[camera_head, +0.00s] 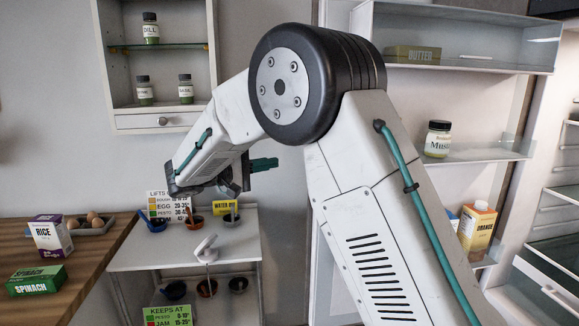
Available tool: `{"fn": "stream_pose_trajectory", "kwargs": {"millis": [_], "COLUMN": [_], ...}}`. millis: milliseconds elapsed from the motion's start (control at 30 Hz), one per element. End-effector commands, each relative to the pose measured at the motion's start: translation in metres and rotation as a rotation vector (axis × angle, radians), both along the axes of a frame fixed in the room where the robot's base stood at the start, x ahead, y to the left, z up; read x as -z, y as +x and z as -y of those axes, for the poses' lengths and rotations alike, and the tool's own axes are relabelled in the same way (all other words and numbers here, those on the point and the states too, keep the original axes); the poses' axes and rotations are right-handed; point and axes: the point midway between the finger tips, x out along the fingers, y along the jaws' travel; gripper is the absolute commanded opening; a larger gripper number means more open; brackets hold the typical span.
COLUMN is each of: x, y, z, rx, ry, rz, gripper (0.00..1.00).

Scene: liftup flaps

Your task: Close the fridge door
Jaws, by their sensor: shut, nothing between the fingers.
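The fridge door (490,105) stands open at the right of the head view, its inner side facing me. Its shelves hold a butter box (412,55), a mustard jar (438,139) and an orange juice carton (477,230). The fridge body (560,150), with glass shelves and a drawer, shows at the far right edge. My gripper (266,164) has teal fingers and is shut and empty. It appears left of the door, apart from it, with its fingers pointing right. My arm hides the left and lower parts of the door.
A white shelf unit (135,262) with small pots and signs stands below my gripper. A wooden counter (95,275) at the left holds a rice box (51,236), a spinach box (36,280) and eggs. A wall cabinet (113,75) with jars hangs at the upper left.

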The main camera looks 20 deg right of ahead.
Motion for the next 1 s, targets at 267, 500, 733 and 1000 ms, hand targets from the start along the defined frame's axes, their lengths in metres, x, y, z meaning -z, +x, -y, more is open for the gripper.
{"fn": "stream_pose_trajectory", "kwargs": {"millis": [267,500,733,1000], "x": [0.0,0.0,0.0,0.0], "y": [0.001,-0.002,-0.03,-0.036], "z": [0.053,0.095,0.084,0.082], "rx": [0.005,0.0,0.0,0.0], "ry": [0.002,0.003,0.003,0.003], "rz": [-0.001,-0.003,-0.004,-0.004], "gripper": [0.0,0.0,0.0,0.0]}}
